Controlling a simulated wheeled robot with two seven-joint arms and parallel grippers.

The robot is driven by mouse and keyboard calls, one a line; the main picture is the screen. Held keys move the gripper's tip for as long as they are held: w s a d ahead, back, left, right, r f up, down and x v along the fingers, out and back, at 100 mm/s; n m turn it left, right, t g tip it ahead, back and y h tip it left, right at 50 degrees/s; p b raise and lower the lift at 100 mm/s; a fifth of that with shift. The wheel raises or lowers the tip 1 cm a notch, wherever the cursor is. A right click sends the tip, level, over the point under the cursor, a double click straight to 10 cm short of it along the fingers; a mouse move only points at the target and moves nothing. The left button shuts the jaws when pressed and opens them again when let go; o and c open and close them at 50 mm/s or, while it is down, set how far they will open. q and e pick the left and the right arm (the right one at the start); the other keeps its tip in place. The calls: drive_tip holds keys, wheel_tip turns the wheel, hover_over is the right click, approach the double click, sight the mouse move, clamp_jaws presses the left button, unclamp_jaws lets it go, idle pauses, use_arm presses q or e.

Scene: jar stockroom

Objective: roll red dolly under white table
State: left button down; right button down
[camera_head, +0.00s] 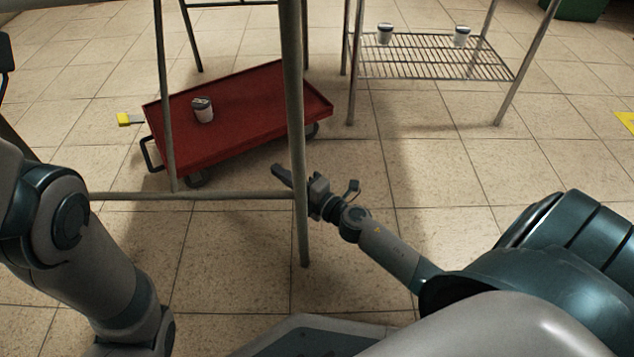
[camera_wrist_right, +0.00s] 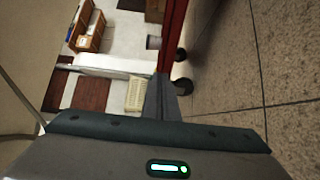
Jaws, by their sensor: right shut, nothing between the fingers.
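The red dolly (camera_head: 245,125) is a flat red tray on dark wheels, with a black handle at its left end. It stands at an angle on the tiles in the head view. Grey metal legs and a low crossbar (camera_head: 230,195) cross in front of the dolly. I cannot tell whether they belong to the white table, as no white top shows. My right gripper (camera_head: 278,174) is shut and empty, low, near the dolly's front side. In the wrist view the dolly's red edge (camera_wrist_right: 172,35) shows beyond the fingers. My left gripper is out of view.
A wire shelf (camera_head: 435,58) on metal legs stands at the back right, with two jars on it. A yellow and white object (camera_head: 129,119) lies left of the dolly. A green box (camera_head: 580,8) is at the top right. Open tiled floor lies right of the dolly.

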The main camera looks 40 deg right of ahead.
drive_tip(key=b+v, duration=0.1)
drive_tip(key=v, duration=1.1)
